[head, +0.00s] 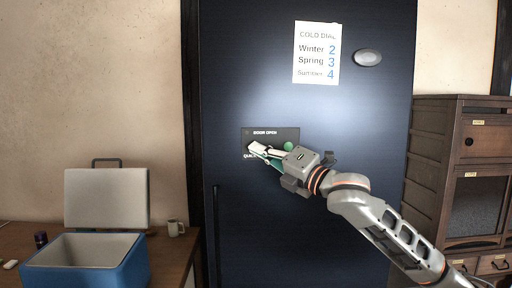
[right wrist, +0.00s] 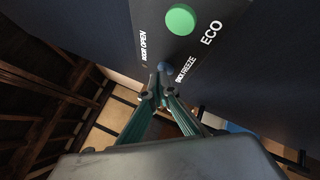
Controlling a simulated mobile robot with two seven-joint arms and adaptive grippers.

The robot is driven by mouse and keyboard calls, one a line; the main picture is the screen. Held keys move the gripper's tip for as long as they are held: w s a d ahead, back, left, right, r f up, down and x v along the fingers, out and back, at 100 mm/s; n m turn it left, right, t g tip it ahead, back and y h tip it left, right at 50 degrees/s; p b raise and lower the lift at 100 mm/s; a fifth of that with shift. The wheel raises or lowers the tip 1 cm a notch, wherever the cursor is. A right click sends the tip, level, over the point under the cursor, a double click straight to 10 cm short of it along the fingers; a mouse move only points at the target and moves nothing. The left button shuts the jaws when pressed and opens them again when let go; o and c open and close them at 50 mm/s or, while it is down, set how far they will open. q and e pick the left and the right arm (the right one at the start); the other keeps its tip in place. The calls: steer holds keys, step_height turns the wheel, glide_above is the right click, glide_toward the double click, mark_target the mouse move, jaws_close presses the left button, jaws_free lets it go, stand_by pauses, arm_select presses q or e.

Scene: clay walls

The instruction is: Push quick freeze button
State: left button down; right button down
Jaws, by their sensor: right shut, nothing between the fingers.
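A dark control panel (head: 290,133) is set in the dark blue upright door (head: 235,60). It bears the labels DOOR OPEN, QUICK FREEZE and ECO, the middle one partly hidden in both views. My left gripper is out of view.
A paper sheet (head: 316,52) and a grey oval knob (head: 368,57) are higher on the door. A vertical handle (head: 216,230) is at lower left. An open blue cooler (head: 130,268) and a mug (head: 176,228) stand on a table at left. A wooden cabinet (head: 425,165) stands at right.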

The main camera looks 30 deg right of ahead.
steer(key=shift+w, duration=0.1)
stand_by(0.3)
steer(key=shift+s+a, duration=0.2)
steer(key=shift+s, duration=0.3)
steer(key=shift+a, duration=0.1)
steer(key=shift+s+a+p, duration=0.2)
steer(key=shift+s+a, duration=0.3)
steer(key=shift+s, duration=0.35)
steer(key=shift+s+a+p, duration=0.15)
steer(key=shift+s+a, duration=0.35)
steer(key=shift+s, duration=0.35)
steer(key=shift+s+a+p, duration=0.2)
steer(key=shift+s+a, duration=0.3)
steer(key=shift+s, duration=0.35)
